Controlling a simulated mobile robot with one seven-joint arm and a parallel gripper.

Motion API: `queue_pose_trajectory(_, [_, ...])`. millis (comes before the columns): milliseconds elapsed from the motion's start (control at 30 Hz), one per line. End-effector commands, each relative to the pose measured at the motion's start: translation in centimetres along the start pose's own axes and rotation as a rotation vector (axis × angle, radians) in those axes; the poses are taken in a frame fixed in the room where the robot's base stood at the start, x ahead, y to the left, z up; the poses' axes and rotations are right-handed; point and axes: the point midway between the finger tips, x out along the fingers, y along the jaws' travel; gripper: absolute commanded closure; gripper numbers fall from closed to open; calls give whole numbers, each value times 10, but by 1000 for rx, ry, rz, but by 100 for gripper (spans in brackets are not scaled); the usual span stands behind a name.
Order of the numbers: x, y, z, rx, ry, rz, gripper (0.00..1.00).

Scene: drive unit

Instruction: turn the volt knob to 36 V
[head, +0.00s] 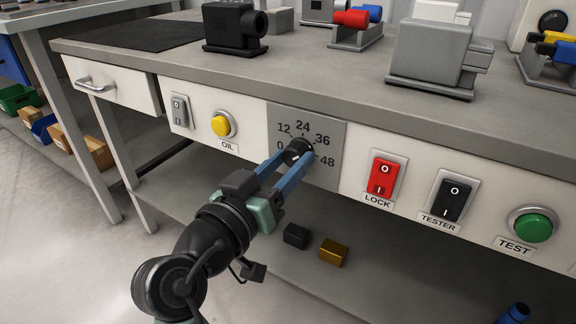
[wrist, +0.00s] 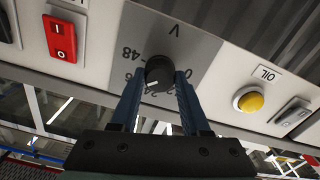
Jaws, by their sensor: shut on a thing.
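The volt knob (wrist: 159,72) is round and black, on a grey dial plate (head: 331,120) marked 0, 12, 24, 36 and 48. My gripper (head: 297,153) is shut on the knob, with one blue finger on each side of it. In the wrist view my gripper (wrist: 158,82) also holds the knob, and the dial appears upside down. A small white mark shows on the knob in the wrist view, towards the 24 and 36 side. The fingers partly hide the numbers there, so its exact reading cannot be told.
Left of the dial are a yellow OIL button (head: 221,125) and a grey switch (head: 179,110). Right of it are the red LOCK switch (head: 383,177), black TESTER switch (head: 450,199) and green TEST button (head: 532,227). The worktop edge overhangs above; small blocks (head: 334,252) lie on the shelf below.

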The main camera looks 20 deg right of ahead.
Motion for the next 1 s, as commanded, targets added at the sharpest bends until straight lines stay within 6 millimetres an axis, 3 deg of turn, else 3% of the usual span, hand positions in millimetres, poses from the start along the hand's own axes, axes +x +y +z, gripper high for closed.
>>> queue_pose_trajectory(367, [0,0,1,3,-3,0,100])
queue_pose_trajectory(400, [0,0,1,3,-3,0,50])
queue_pose_trajectory(567, [0,0,1,3,-2,0,24])
queue_pose_trajectory(867, [-2,0,0,3,-1,-1,24])
queue_pose_trajectory(1000, [-15,-1,-2,2,-1,-4,24])
